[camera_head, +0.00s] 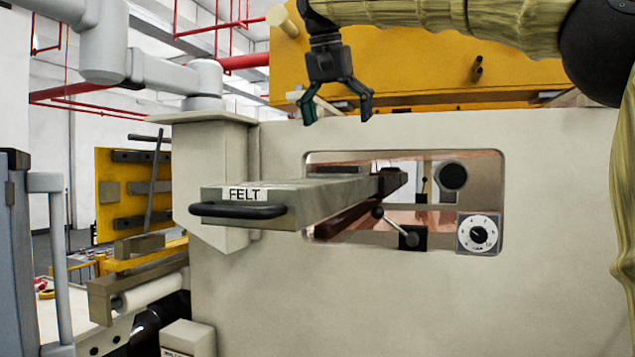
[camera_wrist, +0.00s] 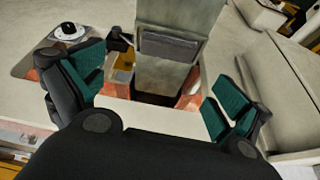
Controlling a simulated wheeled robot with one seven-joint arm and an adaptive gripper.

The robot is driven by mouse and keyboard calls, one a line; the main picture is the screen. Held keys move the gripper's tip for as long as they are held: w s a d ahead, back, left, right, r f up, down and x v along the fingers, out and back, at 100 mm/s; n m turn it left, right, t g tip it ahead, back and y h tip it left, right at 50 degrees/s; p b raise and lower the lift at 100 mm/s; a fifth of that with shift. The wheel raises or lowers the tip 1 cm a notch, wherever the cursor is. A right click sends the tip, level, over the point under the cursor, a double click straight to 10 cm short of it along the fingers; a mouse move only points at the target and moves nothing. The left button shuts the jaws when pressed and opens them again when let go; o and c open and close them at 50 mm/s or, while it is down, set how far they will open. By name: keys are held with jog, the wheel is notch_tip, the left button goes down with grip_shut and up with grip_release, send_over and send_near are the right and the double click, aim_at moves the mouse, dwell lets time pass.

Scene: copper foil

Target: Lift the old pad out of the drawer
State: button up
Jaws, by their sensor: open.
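The drawer (camera_head: 300,198), labelled FELT, is pulled out from the window in the pale machine front, with its black handle (camera_head: 238,210) at the near end. In the wrist view the drawer (camera_wrist: 182,12) runs up from between the fingers. A dark grey block (camera_wrist: 172,45), which looks like the old pad, lies across it. My gripper (camera_head: 337,108) is open and empty, pointing down, above and apart from the drawer. Its green-lined fingers (camera_wrist: 158,88) stand wide apart in the wrist view.
The window (camera_head: 487,175) shows copper foil (camera_head: 425,218) inside. A white dial (camera_head: 479,234) and a small lever (camera_head: 396,228) sit at its lower edge. A pale post (camera_head: 222,160) stands left of the window. The space above the drawer looks clear.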

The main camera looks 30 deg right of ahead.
jog(key=n, duration=0.1)
jog(key=p, duration=0.1)
send_over(339, 171)
jog(key=f, duration=0.4)
jog(key=shift+a, duration=0.3)
jog(key=shift+w+f+p, duration=0.15)
jog(key=shift+f+p, duration=0.35)
jog(key=shift+p, duration=0.35)
jog(key=p+x, duration=0.1)
jog(key=x, duration=0.2)
jog(key=shift+w+d+p, duration=0.1)
jog(key=shift+d+p, duration=0.05)
jog(key=shift+p, duration=0.2)
jog(key=shift+w+f, duration=0.1)
jog(key=shift+f, duration=0.45)
jog(key=shift+c, duration=0.4)
jog(key=c, duration=0.8)
